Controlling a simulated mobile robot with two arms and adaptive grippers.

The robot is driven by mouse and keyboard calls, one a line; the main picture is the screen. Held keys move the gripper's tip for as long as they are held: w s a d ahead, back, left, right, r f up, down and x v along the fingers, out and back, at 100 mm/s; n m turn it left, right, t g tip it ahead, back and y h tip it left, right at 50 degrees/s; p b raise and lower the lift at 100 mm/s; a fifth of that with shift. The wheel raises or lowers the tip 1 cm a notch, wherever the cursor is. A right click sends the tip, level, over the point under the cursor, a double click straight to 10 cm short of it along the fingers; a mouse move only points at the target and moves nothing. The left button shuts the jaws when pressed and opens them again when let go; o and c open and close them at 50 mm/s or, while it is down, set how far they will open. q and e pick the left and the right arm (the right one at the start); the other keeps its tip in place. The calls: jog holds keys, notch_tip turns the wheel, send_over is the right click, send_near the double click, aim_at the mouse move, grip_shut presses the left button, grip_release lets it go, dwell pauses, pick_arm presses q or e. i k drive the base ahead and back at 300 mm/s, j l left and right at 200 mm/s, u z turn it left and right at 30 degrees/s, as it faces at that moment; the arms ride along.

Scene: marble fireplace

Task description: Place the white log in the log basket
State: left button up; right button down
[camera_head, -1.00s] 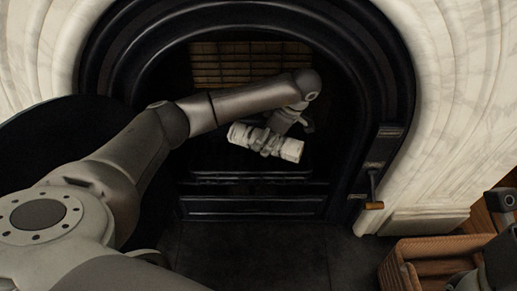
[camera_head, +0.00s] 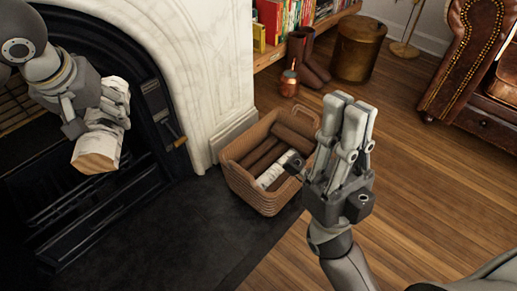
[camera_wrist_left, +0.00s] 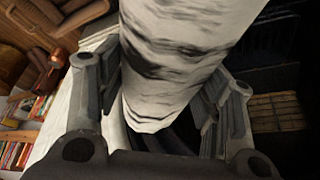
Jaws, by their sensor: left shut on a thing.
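The white log (camera_head: 98,150) has pale bark with dark marks and a tan cut end. My left gripper (camera_head: 105,118) is shut on it and holds it in front of the fireplace opening, at the left of the head view. In the left wrist view the log (camera_wrist_left: 185,50) fills the space between the fingers.
The marble surround (camera_head: 190,60) lies between the held log and the basket. A leather armchair (camera_head: 480,70) is at right. The wooden floor in front is clear.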

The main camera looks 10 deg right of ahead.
aim_at(270, 164)
jog(key=i+z, duration=0.1)
jog(key=z, duration=0.25)
jog(key=i+j+z, duration=0.1)
jog(key=z, duration=0.3)
jog(key=j+z, duration=0.15)
jog(key=z, duration=0.2)
jog(key=i+j, duration=0.1)
jog(key=i, duration=0.25)
jog(key=i+j, duration=0.15)
jog(key=i, duration=0.2)
